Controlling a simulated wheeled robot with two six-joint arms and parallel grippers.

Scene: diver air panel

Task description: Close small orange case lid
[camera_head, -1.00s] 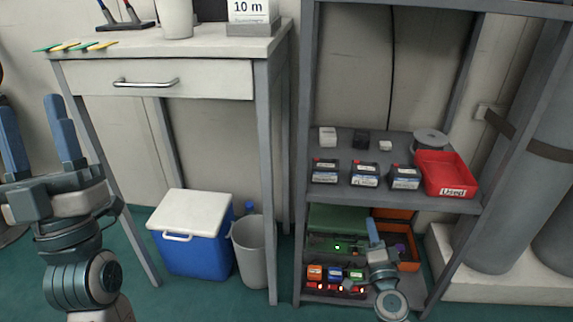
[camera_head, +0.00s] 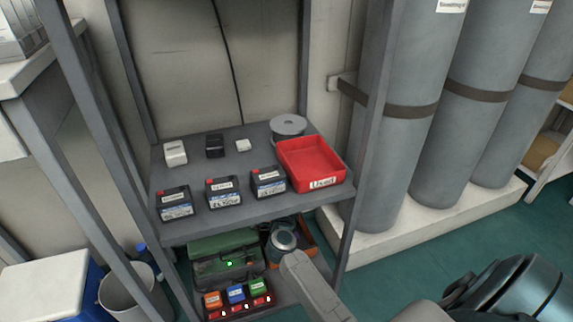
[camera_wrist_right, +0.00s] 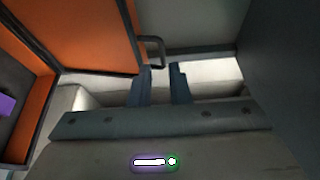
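The small orange case shows in the right wrist view at the left. Its lid (camera_wrist_right: 85,32), orange with a dark frame, stands open, and a dark handle (camera_wrist_right: 156,52) sits at the frame's corner. The orange tray part (camera_wrist_right: 38,105) holds a purple item (camera_wrist_right: 6,104). In the head view my right arm mostly hides the case (camera_head: 306,238) on the lower shelf. My right gripper (camera_wrist_right: 163,68) has its fingers a little apart, with the tips close to the handle; I cannot tell whether they touch it. My left gripper is not in view.
A green case (camera_head: 222,246) and several small coloured boxes (camera_head: 236,294) stand left of my right arm on the lower shelf. Above is a shelf (camera_head: 240,215) with batteries and a red "Used" bin (camera_head: 312,160). A shelf post (camera_head: 362,160) and grey cylinders (camera_head: 385,120) stand to the right.

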